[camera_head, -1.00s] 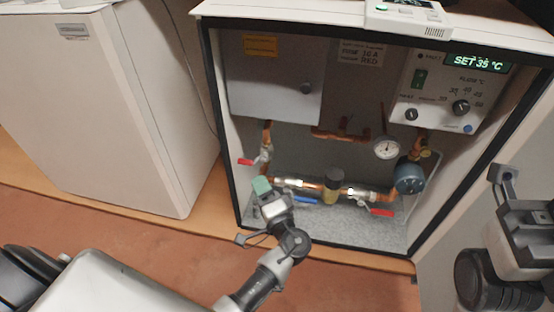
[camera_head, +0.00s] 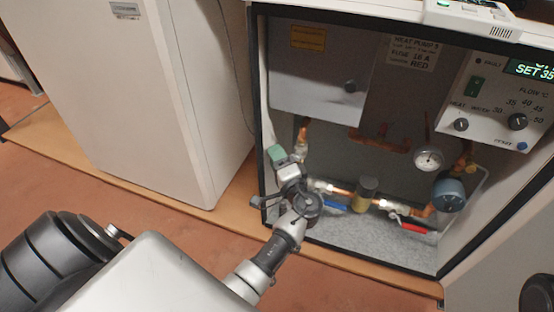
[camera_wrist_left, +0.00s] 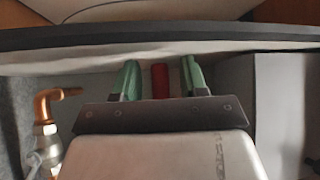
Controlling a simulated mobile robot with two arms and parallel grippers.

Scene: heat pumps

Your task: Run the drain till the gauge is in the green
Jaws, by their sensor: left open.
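The round white gauge (camera_head: 428,158) sits on the copper pipework in the open cabinet; its needle and any green band are too small to read. My left gripper (camera_head: 277,154) is at the left of the pipework, below the grey box. In the left wrist view its green fingers (camera_wrist_left: 160,80) are apart, with a red lever handle (camera_wrist_left: 160,78) between them. The valve (camera_head: 301,148) on the left vertical pipe shows partly behind the gripper; its handle is hidden in the head view. I cannot tell which valve is the drain. My right gripper is out of view.
Lower valves have a blue lever (camera_head: 334,207) and a red lever (camera_head: 412,228). A blue-grey pump (camera_head: 449,194) stands at the right. The control panel (camera_head: 497,108) is above. The cabinet's dark frame (camera_head: 263,110) edges the opening. A white cabinet (camera_head: 150,90) stands left.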

